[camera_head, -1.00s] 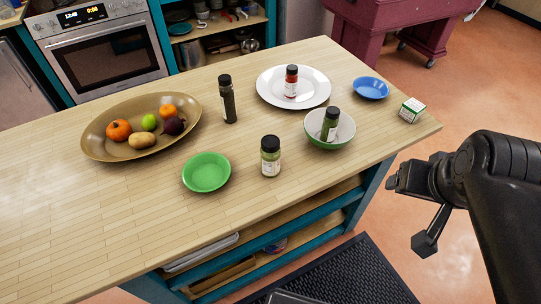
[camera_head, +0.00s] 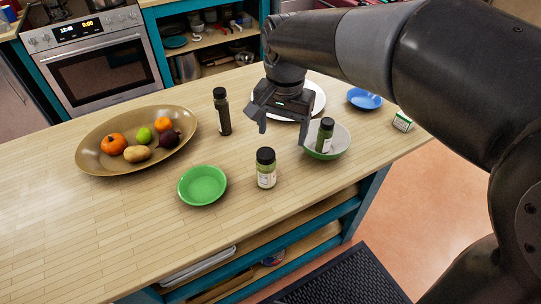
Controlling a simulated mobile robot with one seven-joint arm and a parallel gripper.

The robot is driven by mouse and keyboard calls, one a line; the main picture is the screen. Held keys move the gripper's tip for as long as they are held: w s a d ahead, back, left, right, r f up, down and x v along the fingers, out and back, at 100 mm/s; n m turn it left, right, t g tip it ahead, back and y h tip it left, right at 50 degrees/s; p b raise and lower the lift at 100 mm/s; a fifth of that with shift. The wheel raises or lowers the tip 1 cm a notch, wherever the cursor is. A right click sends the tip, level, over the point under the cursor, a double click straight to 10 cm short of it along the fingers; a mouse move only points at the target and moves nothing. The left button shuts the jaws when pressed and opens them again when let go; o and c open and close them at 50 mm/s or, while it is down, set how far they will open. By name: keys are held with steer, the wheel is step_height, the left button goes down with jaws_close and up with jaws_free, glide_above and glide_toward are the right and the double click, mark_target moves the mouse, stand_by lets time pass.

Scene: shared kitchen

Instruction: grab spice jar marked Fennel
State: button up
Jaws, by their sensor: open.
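Several spice jars are on the counter, and their labels are too small to read. A green-filled jar with a black cap (camera_head: 266,172) stands upright on the wood near the front. Another green jar (camera_head: 325,138) leans in the green-and-white bowl (camera_head: 341,146). A tall dark jar (camera_head: 222,112) stands further back, left of my gripper. My gripper (camera_head: 282,131) is open and points down above the counter, behind the front green jar and left of the bowl. It holds nothing that I can see. It hides the red jar and much of the white plate (camera_head: 318,101).
A brown oval dish (camera_head: 92,160) with fruit is at the left. An empty green bowl (camera_head: 203,185) sits left of the front jar. A blue bowl (camera_head: 365,99) and a small green-and-white box (camera_head: 402,122) are at the right. The counter's front left is clear.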

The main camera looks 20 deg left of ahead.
mark_target(266, 154)
steer(key=a, duration=0.1)
steer(key=a+f, duration=0.1)
steer(key=a, duration=0.1)
steer(key=shift+a+g, duration=0.1)
steer(key=shift+g, duration=0.2)
steer(key=shift+s+a+f, duration=0.1)
steer(key=shift+a+f, duration=0.1)
steer(key=shift+f, duration=0.15)
step_height(266, 154, down, 10)
steer(key=shift+a+f, duration=0.1)
steer(key=shift+f, duration=0.05)
steer(key=c, duration=1.2)
